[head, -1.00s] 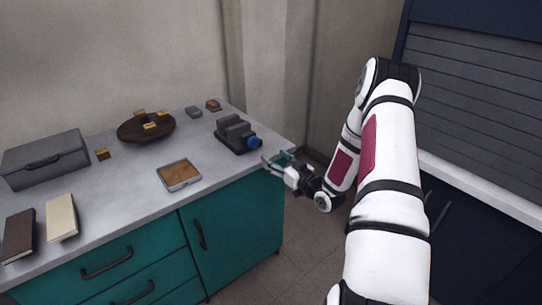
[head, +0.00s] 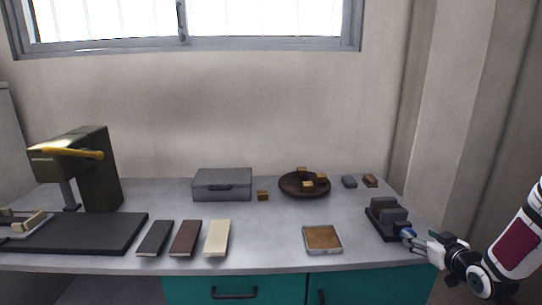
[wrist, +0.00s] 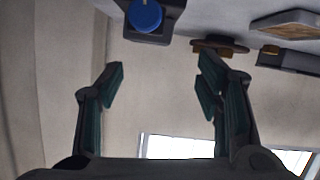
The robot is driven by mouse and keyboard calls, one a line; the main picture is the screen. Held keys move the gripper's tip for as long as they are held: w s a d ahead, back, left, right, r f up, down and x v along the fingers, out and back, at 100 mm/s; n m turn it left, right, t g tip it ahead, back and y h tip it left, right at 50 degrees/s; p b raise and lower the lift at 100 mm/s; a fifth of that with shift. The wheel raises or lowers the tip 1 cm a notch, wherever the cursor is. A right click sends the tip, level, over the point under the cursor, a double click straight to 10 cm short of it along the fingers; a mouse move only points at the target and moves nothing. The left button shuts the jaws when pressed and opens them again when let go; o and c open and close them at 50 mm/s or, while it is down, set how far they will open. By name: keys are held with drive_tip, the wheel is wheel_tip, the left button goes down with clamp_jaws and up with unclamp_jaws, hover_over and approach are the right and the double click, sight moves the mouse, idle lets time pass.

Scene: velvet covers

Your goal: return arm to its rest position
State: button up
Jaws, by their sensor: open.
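My gripper (head: 424,241) is at the right end of the counter in the head view, close to the blue knob of a dark vise-like device (head: 384,222). In the wrist view my gripper (wrist: 160,80) has its two fingers spread wide with nothing between them. The blue knob (wrist: 145,15) shows at the top of the wrist view, beyond the fingertips and apart from them. My arm comes in from the right edge of the head view.
The grey counter (head: 280,225) holds a framed brown tray (head: 322,238), a round dark wooden dish (head: 304,184) with small blocks, a grey case (head: 222,184), several book-like covers (head: 186,238) and a green press (head: 95,170). A wall column (head: 455,120) stands behind my arm.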

drive_tip(key=s+a+r+m+g+h+p, duration=0.1)
drive_tip(key=s+a+r+g, duration=0.2)
drive_tip(key=s+a+r, duration=0.45)
drive_tip(key=s+a+r+g+h+p, duration=0.1)
drive_tip(key=s+a+r+g+h, duration=0.3)
drive_tip(key=r, duration=0.6)
drive_tip(key=s+a+r+g+y, duration=0.1)
drive_tip(key=s+a, duration=0.3)
drive_tip(key=s, duration=0.5)
drive_tip(key=s+a+r+g+y+p, duration=0.1)
drive_tip(key=s+a, duration=0.3)
drive_tip(key=s, duration=0.5)
drive_tip(key=s+a+r+g+y+p, duration=0.1)
drive_tip(key=s+a+r+y, duration=0.2)
drive_tip(key=s, duration=0.7)
drive_tip(key=shift+a+m, duration=0.4)
drive_tip(key=shift+a, duration=0.7)
